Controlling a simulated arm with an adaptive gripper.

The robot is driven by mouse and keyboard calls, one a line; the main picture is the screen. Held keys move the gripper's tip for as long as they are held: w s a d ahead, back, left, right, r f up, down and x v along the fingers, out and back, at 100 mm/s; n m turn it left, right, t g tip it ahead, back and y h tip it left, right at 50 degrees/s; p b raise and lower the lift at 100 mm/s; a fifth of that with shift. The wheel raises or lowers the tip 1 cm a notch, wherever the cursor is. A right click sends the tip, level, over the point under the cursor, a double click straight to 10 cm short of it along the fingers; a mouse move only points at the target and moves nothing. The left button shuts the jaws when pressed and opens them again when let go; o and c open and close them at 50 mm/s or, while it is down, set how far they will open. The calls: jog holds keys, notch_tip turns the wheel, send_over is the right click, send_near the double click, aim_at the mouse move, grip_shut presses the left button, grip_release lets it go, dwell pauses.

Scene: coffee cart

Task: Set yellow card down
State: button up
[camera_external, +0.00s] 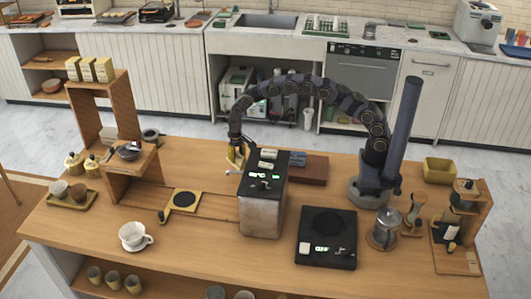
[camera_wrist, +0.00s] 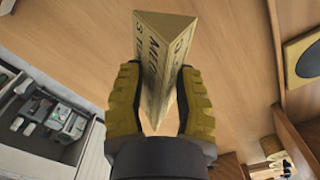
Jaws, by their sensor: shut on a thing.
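The yellow card (camera_wrist: 156,45) is a pale yellow, folded, tent-shaped card with dark lettering. In the wrist view my gripper (camera_wrist: 160,85) has its two yellow-padded fingers closed on the card's sides, and the card's far end sticks out past the fingertips. In the external view my gripper (camera_external: 237,155) points down behind the silver and black machine (camera_external: 262,205), near the counter's back edge. The card is too small and covered there to make out clearly. I cannot tell whether it touches the wooden counter (camera_external: 330,200).
A yellow-edged pad (camera_external: 172,200) and a white cup (camera_external: 134,236) are left of the machine. A brown box (camera_external: 312,170) lies right of my gripper. A black scale (camera_external: 327,237) sits in front.

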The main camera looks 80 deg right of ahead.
jog(key=shift+w+d+f, duration=0.1)
jog(key=shift+w+f, duration=0.1)
jog(key=shift+f, duration=2.85)
jog(key=o, duration=0.7)
jog(key=shift+f, duration=0.1)
